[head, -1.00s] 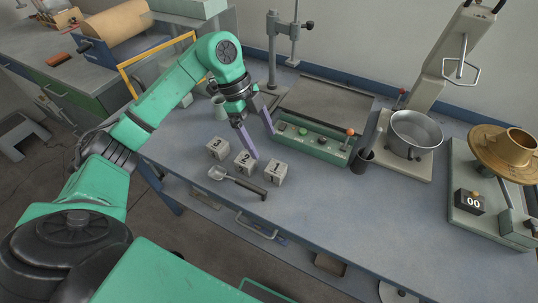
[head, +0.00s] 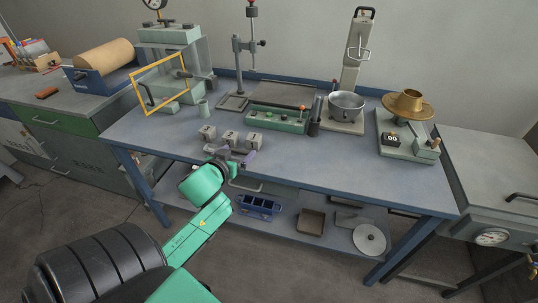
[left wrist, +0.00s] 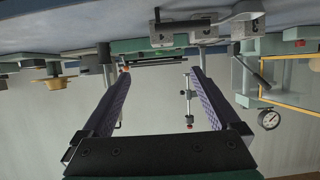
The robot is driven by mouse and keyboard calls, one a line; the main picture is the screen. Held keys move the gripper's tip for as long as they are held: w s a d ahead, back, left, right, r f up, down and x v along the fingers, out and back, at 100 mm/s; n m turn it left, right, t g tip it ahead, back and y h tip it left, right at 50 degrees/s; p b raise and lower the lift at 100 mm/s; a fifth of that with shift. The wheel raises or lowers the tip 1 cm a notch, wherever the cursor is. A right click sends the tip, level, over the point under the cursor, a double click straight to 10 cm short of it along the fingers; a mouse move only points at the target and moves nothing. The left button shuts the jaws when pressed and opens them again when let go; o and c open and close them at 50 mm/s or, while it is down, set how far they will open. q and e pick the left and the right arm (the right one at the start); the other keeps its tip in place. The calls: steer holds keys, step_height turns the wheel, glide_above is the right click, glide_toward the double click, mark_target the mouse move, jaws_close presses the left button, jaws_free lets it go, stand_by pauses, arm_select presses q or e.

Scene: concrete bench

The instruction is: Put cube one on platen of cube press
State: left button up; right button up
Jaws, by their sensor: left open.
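Three pale grey numbered cubes stand in a row near the front edge of the bench. Cube one (head: 253,141) is the rightmost in the head view; in the inverted left wrist view it is the leftmost cube (left wrist: 162,34). My left gripper (head: 237,158) is open and empty, low at the bench front edge, just in front of the cubes. Its fingers (left wrist: 150,68) spread apart in the left wrist view, with no cube between them. The cube press (head: 172,38), with a dial gauge and yellow guard frame, stands at the back left. Its platen is not clearly seen. My right gripper is out of view.
A scoop lies by the cubes, partly hidden by my gripper. Behind are a green control box (head: 277,120) and a stand (head: 240,62). A metal bowl (head: 346,104) and a brass pan (head: 408,104) stand to the right. The bench's front right (head: 350,170) is clear.

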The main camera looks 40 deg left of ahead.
arm_select(q)
glide_toward(253, 138)
steer(key=x, duration=0.4)
steer(key=shift+s, duration=0.1)
steer(key=shift+w+a+f, duration=0.1)
steer(key=shift+w+a, duration=0.05)
steer(key=shift+w, duration=0.35)
steer(key=x, duration=0.4)
steer(key=shift+a+f, duration=0.1)
steer(key=shift+f, duration=0.15)
steer(key=shift+w+f, duration=0.15)
steer(key=shift+w, duration=0.2)
steer(key=shift+s, duration=0.1)
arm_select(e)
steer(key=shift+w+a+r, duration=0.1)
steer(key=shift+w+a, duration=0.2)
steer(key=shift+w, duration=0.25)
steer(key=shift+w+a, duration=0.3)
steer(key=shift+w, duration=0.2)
arm_select(q)
jaws_close()
